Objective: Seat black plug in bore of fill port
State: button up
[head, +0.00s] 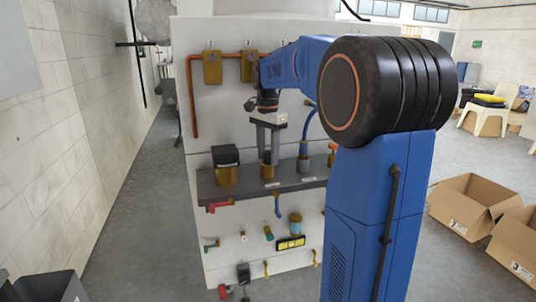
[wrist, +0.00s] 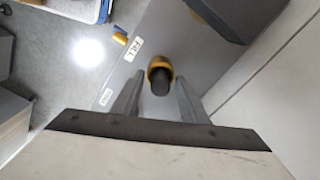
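The fill port, a brass cylinder (head: 267,171), stands on the grey shelf in the head view. In the wrist view its yellow rim (wrist: 159,62) shows around the far side of the black plug (wrist: 157,82). The plug stands at the port's mouth; how deep it sits in the bore cannot be told. My gripper (head: 268,150) points down over the port. In the wrist view my gripper (wrist: 158,85) has its two grey fingers apart, one on each side of the plug, with a visible gap. The head view shows the plug only as a small dark top.
On the grey shelf (head: 310,184), a brass port with a black block (head: 225,156) stands left, and a grey fitting with a blue hose (head: 303,160) stands right. Coloured valve handles, such as the red one (head: 221,205), sit below. Cardboard boxes (head: 470,205) lie on the floor at right.

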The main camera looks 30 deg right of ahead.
jog(key=shift+r, duration=0.1)
notch_tip(320, 180, up, 12)
jog(key=s+a+f+n+t, duration=0.1)
jog(key=s+a+f+n, duration=0.35)
jog(key=s, duration=0.35)
jog(key=s+a+f+n+t, duration=0.1)
jog(key=s+a+f+n, duration=0.25)
jog(key=s+a, duration=0.3)
jog(key=s+a+f+n+t, duration=0.1)
jog(key=s+f+n, duration=0.3)
jog(key=s+f, duration=0.4)
jog(key=s+a+f+n+t, duration=0.1)
jog(key=s+a+f+n, duration=0.2)
jog(key=s+f, duration=0.4)
jog(key=shift+s+a+f+n+t, duration=0.35)
jog(key=shift+a+f+n+t, duration=0.1)
jog(key=shift+f, duration=0.45)
